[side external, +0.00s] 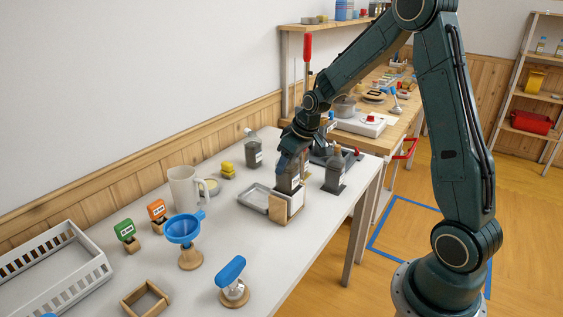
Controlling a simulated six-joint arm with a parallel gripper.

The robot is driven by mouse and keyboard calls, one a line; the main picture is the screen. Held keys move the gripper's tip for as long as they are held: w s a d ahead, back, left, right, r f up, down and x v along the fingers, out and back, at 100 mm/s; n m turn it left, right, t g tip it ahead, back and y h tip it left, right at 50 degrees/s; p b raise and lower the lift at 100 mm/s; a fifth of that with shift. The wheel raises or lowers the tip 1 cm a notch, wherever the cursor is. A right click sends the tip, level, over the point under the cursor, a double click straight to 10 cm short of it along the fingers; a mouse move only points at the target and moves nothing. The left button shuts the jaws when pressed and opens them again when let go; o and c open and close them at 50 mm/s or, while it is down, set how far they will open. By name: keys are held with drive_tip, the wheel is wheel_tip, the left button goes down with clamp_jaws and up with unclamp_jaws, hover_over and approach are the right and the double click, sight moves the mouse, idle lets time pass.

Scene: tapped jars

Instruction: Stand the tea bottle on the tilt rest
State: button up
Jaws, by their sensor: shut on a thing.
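My gripper (291,152) points down and is shut on a dark bottle (289,178), which I take to be the tea bottle; its label is too small to read. The bottle looks near upright. A wooden stand with a white side (279,209), which looks like the tilt rest, is directly below and in front of it. I cannot tell whether the bottle's base touches the stand. The gripper hides the bottle's top.
Similar dark bottles stand at right (335,176) and behind left (254,150). A shallow metal tray (253,199) lies beside the stand. A pitcher (183,190), blue funnel (183,229) and white crate (52,268) are further left. The front table is partly clear.

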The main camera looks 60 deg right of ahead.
sight(288, 174)
drive_tip(key=shift+f, duration=2)
drive_tip(key=shift+f, duration=0.15)
drive_tip(key=o, duration=1.3)
drive_tip(key=v, duration=1.2)
